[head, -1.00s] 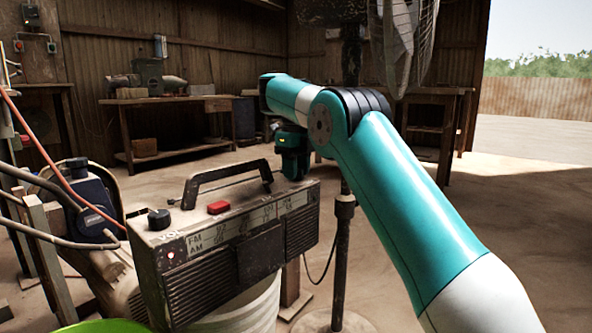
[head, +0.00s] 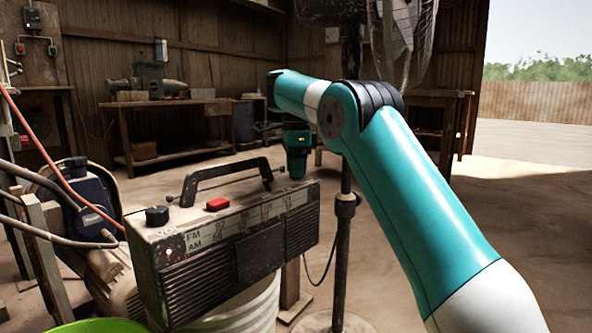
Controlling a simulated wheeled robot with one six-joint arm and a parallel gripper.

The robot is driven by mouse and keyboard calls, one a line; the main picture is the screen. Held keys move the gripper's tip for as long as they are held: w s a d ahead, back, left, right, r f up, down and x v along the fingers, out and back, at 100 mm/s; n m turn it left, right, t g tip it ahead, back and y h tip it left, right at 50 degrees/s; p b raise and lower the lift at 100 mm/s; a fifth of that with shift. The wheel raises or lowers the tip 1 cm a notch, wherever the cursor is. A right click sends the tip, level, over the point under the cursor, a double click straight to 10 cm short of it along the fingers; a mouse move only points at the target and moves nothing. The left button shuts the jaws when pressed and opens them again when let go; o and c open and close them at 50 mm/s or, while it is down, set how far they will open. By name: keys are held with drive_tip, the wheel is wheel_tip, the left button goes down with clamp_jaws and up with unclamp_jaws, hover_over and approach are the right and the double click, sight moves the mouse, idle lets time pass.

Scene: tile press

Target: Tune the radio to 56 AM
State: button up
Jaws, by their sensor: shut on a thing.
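The old brown radio (head: 205,285) stands tilted in perspective at the lower left, with its handle up. Its front has a pale FM/AM scale (head: 232,228); the tuning mark is too small to read. A black knob (head: 157,215) and a red button (head: 217,204) are on its top. My gripper (head: 297,177) points down at the top right end of the radio. It is shut on a small part there, apparently the tuning knob, which the jaws hide.
The radio rests on a pale ribbed bucket (head: 250,308). A fan pole (head: 345,225) stands close to its right. A blue motor with hoses (head: 88,205) is at left, and a workbench (head: 170,103) is behind. Open floor lies between.

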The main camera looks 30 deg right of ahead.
drive_tip(key=n, duration=0.4)
drive_tip(key=shift+f+n+b, duration=0.1)
drive_tip(key=shift+n+b, duration=0.2)
drive_tip(key=n, duration=0.4)
drive_tip(key=shift+n+b, duration=0.3)
drive_tip(key=n, duration=0.9)
drive_tip(key=n+p, duration=0.1)
drive_tip(key=shift+r+n, duration=0.25)
drive_tip(key=shift+n, duration=0.15)
drive_tip(key=n+p, duration=0.1)
drive_tip(key=p, duration=0.1)
drive_tip(key=n+p, duration=0.1)
drive_tip(key=p, duration=0.1)
drive_tip(key=shift+r+n, duration=0.2)
drive_tip(key=shift+n, duration=0.1)
drive_tip(key=n+p, duration=0.1)
drive_tip(key=p, duration=0.2)
drive_tip(key=shift+f+n, duration=0.1)
drive_tip(key=shift+n, duration=0.3)
drive_tip(key=shift+f+n+p, duration=0.2)
drive_tip(key=shift+n+p, duration=0.4)
drive_tip(key=shift+p, duration=0.55)
drive_tip(key=shift+f, duration=0.1)
